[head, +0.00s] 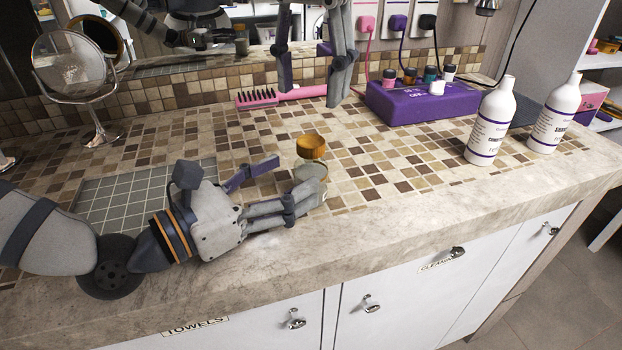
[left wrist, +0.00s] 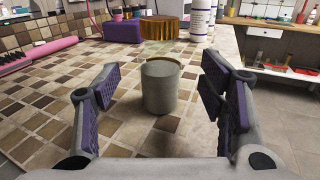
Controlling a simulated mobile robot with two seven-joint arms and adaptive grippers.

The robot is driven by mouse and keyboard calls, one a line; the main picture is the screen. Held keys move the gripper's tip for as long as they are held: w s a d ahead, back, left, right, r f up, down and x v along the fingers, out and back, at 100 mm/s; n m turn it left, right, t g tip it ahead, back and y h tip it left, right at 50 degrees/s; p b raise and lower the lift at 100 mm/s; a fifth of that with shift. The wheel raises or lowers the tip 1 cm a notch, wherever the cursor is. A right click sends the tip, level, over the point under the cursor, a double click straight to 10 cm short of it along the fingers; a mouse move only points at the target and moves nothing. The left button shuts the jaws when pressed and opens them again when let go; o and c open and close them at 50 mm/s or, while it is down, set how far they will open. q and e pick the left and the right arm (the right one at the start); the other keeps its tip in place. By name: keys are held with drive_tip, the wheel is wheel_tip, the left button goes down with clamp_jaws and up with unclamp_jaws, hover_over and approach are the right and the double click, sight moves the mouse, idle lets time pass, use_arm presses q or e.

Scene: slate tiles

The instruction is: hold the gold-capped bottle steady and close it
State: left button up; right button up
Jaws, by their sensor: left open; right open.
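A small grey cylindrical bottle (left wrist: 160,88) stands upright between the spread fingers of my left gripper (left wrist: 160,110) in the left wrist view, touching neither. In the head view the bottle (head: 311,171) is partly hidden by the nearer finger of my left gripper (head: 299,175), which is open. A ribbed gold cap (head: 311,147) shows just above the bottle in the head view. In the left wrist view the cap (left wrist: 160,27) appears beyond it, with a gap between; I cannot tell what it rests on. My right gripper (head: 310,97) is open and empty, above and behind the cap.
A purple box (head: 415,106) with small coloured bottles stands at the back, beside a pink comb (head: 270,97). Two white bottles (head: 491,122) (head: 554,115) stand to the right. A round mirror (head: 75,75) and a grey mat (head: 120,205) are left. The tiles right of the cap are clear.

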sight(298, 173)
use_arm(q)
drive_tip(key=x, duration=0.5)
drive_tip(key=shift+d, duration=0.1)
clamp_jaws()
use_arm(e)
drive_tip(key=n, duration=0.9)
